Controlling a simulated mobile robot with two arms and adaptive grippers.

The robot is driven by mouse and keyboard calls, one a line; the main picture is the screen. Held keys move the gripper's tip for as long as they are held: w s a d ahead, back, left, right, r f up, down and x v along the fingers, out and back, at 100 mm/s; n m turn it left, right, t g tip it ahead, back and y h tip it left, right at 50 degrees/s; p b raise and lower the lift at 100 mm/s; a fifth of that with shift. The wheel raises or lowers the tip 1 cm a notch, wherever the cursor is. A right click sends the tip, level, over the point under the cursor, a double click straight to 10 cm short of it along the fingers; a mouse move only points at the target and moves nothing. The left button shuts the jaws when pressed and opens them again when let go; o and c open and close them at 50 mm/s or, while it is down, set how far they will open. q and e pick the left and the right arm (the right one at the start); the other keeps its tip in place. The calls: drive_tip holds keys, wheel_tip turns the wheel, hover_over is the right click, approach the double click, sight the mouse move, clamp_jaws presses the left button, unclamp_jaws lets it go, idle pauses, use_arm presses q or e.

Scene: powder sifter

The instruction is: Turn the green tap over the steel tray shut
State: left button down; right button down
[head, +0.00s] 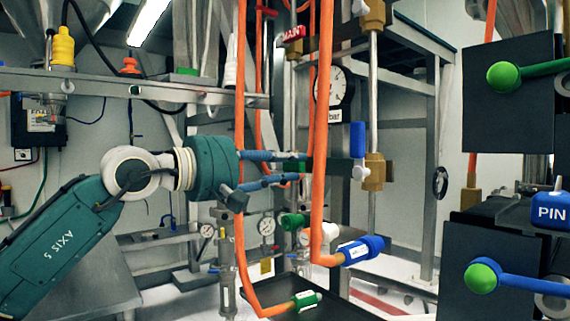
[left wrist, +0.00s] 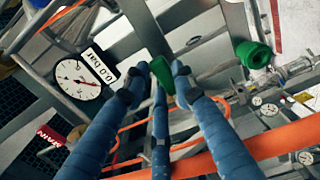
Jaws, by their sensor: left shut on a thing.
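The green tap handle (head: 343,171) shows in the head view as a dark green bar lying about level, left of a brass valve body (head: 375,172). An orange hose crosses in front of part of it. My left gripper (head: 304,165) reaches in from the left with its blue fingers at the handle's left end. In the left wrist view the green handle (left wrist: 160,70) lies between the fingertips of my left gripper (left wrist: 158,80), which is shut on it. A dark tray (head: 335,306) shows below, at the bottom of the head view. My right gripper is not in view.
Orange hoses (head: 322,130) hang close to my left fingers. A blue handle (head: 357,139) stands upright above the valve. A pressure gauge (head: 334,87) is behind. Black panels (head: 508,110) with green knobs (head: 503,76) stand at the right, along with a blue PIN block (head: 552,211).

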use_arm(q)
drive_tip(key=shift+f, duration=0.15)
idle(0.4)
drive_tip(key=c, duration=1.4)
unclamp_jaws()
drive_tip(key=v, duration=1.2)
